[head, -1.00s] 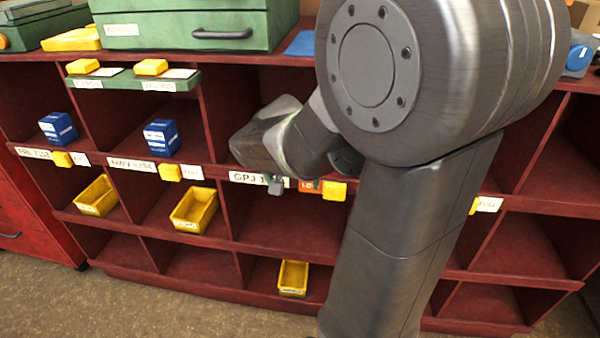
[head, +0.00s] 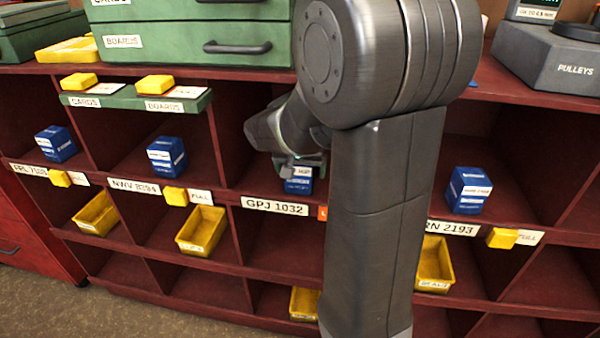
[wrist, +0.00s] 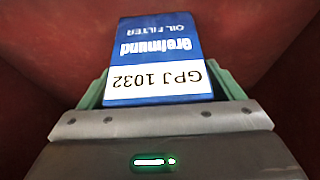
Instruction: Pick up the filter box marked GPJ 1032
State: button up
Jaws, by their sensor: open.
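The GPJ 1032 filter box (wrist: 156,62) is blue and white and appears upside down in the wrist view, its label reading "Grelmund OIL FILTER". In the head view the box (head: 298,181) sits in the cubby above the GPJ 1032 shelf label (head: 275,206), partly hidden by my gripper. My gripper (head: 300,165) is open at the box. In the wrist view its green fingers (wrist: 165,88) stand one on each side of the box's near end. I cannot tell whether they touch it.
Other blue boxes stand in the neighbouring cubbies: one left (head: 166,157), one farther left (head: 56,144), one right (head: 468,190). Yellow bins (head: 201,231) sit below. Red dividers (head: 228,140) bound the cubby. My arm hides its right part.

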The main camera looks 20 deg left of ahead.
jog(key=shift+c, duration=0.5)
jog(key=c, duration=1.1)
jog(key=shift+c, duration=0.3)
jog(key=shift+r, duration=0.15)
